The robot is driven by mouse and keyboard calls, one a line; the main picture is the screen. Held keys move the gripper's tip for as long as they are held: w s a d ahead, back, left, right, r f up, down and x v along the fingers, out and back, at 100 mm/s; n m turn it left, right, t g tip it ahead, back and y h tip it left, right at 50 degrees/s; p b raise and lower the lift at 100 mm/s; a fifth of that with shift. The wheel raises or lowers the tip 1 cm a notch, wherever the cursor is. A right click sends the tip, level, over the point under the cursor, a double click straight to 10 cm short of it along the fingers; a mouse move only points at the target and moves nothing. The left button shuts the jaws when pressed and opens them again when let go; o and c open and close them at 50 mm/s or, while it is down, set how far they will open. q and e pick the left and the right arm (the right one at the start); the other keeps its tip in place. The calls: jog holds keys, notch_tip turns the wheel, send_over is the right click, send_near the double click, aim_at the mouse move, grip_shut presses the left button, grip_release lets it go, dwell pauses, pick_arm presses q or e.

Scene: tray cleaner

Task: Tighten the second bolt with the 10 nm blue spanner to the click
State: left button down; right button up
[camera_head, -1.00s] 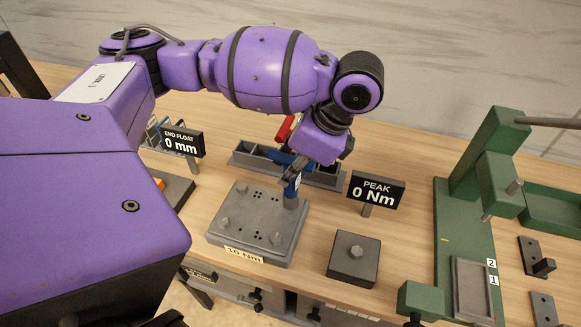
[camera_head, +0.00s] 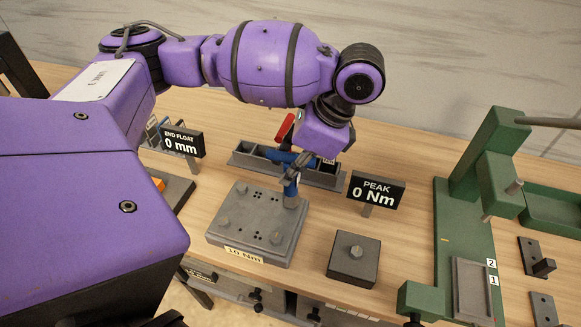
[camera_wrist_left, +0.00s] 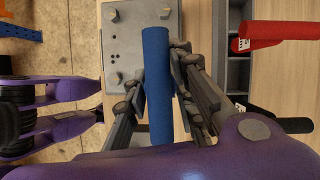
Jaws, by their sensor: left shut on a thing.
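My left gripper (camera_head: 291,177) is shut on the blue spanner (camera_head: 291,189), which stands roughly upright over the far right corner of the grey bolt plate (camera_head: 250,246). The plate bears a "10 Nm" label. The spanner (camera_wrist_left: 157,85) also shows between both fingers of the left gripper (camera_wrist_left: 160,88) in the left wrist view. Bolt heads show on the plate at the near left (camera_head: 225,219), far left (camera_head: 241,188) and near right (camera_head: 275,237). The spanner's lower end hides the far right corner, so I cannot tell whether it is seated on a bolt there. My right gripper is not in view.
The "PEAK 0 Nm" sign (camera_head: 376,190) stands right of the plate, with a dark block carrying one bolt (camera_head: 353,261) before it. A grey tray (camera_head: 325,178) with a red-handled tool (camera_head: 285,127) lies behind. A green fixture (camera_head: 452,235) stands at the right.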

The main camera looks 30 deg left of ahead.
aim_at(286, 154)
pick_arm(q)
jog(key=shift+r, duration=2.75)
